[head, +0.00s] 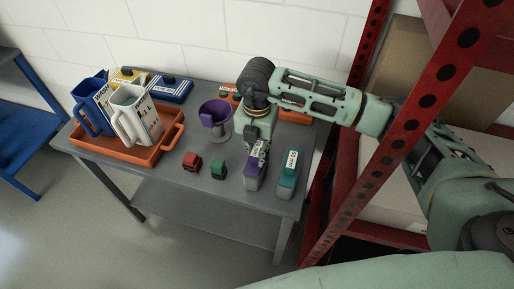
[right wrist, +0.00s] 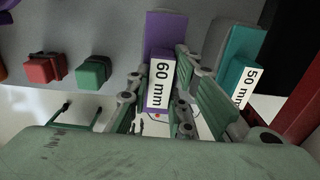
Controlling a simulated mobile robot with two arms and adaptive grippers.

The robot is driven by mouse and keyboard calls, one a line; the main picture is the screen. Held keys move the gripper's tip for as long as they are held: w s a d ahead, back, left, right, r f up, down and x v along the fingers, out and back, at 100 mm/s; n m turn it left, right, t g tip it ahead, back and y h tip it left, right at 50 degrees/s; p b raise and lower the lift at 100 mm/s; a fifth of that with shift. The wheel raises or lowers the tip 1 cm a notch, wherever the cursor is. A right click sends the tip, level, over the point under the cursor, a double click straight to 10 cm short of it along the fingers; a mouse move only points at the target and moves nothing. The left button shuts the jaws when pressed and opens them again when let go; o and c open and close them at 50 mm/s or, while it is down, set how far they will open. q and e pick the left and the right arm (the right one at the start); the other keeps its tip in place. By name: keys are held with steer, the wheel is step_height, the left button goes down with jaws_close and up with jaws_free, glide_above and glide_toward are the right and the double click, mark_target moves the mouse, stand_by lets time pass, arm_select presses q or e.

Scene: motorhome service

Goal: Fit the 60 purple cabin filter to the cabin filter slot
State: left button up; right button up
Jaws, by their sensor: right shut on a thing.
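The purple cabin filter (head: 253,171) stands near the front right of the grey table, its lower part grey. In the right wrist view the purple filter (right wrist: 165,34) carries a white "60 mm" label. My right gripper (head: 258,150) comes down on it from above and is shut on its labelled upper part; the fingers also show in the right wrist view (right wrist: 160,100) on both sides of the label. I cannot tell whether the filter is lifted off the table. I cannot make out a cabin filter slot. My left gripper is not in view.
A teal "50 mm" filter (head: 289,168) stands close on the right. Red (head: 191,161) and green (head: 218,168) blocks are to the left. A purple-and-grey cup (head: 222,128) stands behind. An orange tray (head: 112,150) holds jugs. A red rack post (head: 372,165) bounds the right.

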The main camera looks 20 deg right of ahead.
jaws_close()
steer(key=shift+r, duration=0.15)
steer(key=shift+r+p, duration=2.5)
steer(key=shift+r, duration=1.6)
